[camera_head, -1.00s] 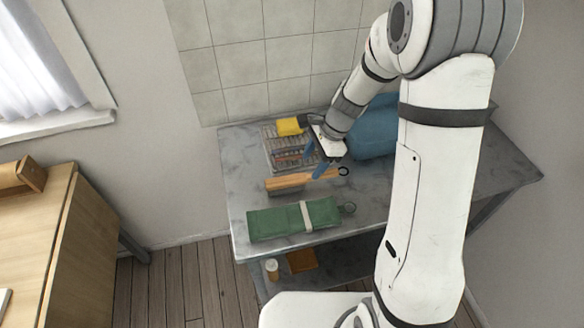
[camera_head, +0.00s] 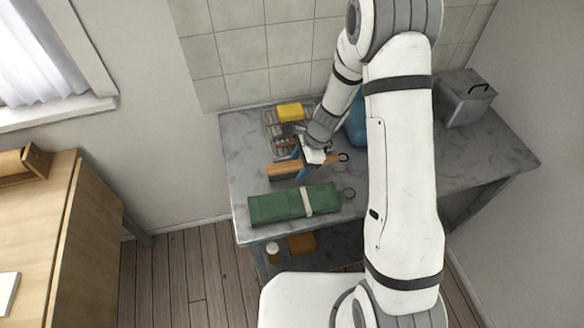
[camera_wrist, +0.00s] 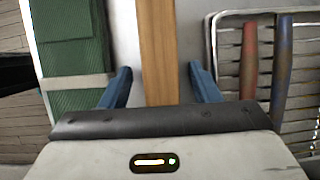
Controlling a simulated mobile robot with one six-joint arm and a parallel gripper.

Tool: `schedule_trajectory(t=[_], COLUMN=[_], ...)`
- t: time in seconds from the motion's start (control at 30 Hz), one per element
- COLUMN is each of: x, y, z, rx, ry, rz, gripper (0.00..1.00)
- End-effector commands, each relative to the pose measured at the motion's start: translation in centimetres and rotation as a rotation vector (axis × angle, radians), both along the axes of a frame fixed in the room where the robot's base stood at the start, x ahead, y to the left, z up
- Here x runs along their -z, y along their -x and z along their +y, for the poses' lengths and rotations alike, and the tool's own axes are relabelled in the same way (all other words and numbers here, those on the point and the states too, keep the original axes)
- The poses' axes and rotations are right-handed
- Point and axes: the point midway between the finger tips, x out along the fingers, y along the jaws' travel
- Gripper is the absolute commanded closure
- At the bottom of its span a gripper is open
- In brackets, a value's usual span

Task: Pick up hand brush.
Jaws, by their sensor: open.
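The hand brush (camera_head: 284,169) appears to be the long wooden piece lying across the grey table, with a dark ring at its right end. In the wrist view its wooden length (camera_wrist: 157,45) runs between my fingers. My gripper (camera_wrist: 161,78) is open, with one blue finger on each side of the wood and a gap on both sides. I cannot tell how high the fingertips are above the table. My gripper hides part of the brush.
A green roll (camera_head: 275,207) with a pale band lies in front of the brush. A wire tray (camera_head: 268,128) with tools and a yellow item (camera_head: 290,112) are behind it. A blue object (camera_head: 356,128) is partly hidden by my arm. A grey box (camera_head: 464,100) stands right.

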Motion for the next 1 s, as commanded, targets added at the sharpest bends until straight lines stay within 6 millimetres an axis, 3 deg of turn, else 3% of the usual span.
schedule_trajectory(t=[0.07,0.67,1.0], x=[-0.01,-0.03,-0.95], y=[0.00,-0.01,-0.11], z=[-0.02,-0.09,-0.10], rx=[0.000,0.001,0.000], ry=[0.000,0.000,-0.001], rz=[0.000,0.000,-0.003], gripper=[0.44,0.94,0.94])
